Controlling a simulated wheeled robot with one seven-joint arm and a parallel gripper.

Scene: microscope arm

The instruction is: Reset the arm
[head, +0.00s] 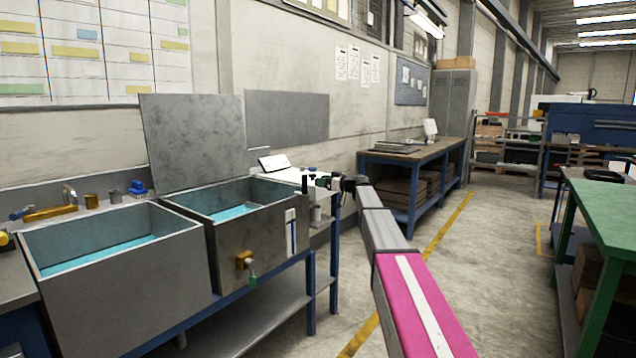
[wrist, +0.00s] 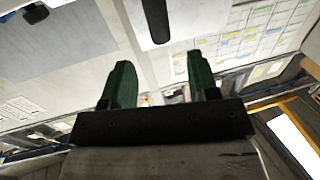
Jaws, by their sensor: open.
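My arm (head: 423,305) reaches forward from the lower right, with a pink link nearest me and grey links beyond. My gripper (head: 312,183) is small at its far end, near the right end of the second sink. In the wrist view the two dark green fingers of my gripper (wrist: 162,78) stand wide apart with nothing held between them. No microscope can be made out clearly. A white tilted panel (head: 273,162) shows behind the second sink. A dark rod (wrist: 155,18) enters the wrist view from the top, beyond the fingers.
Two grey sinks with blue water, a left one (head: 125,290) and a second one (head: 258,225), stand on the left; the second has a raised lid (head: 193,140). A wooden-topped bench (head: 410,153) stands beyond. A green table (head: 608,215) is at right. Open floor (head: 490,265) lies between.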

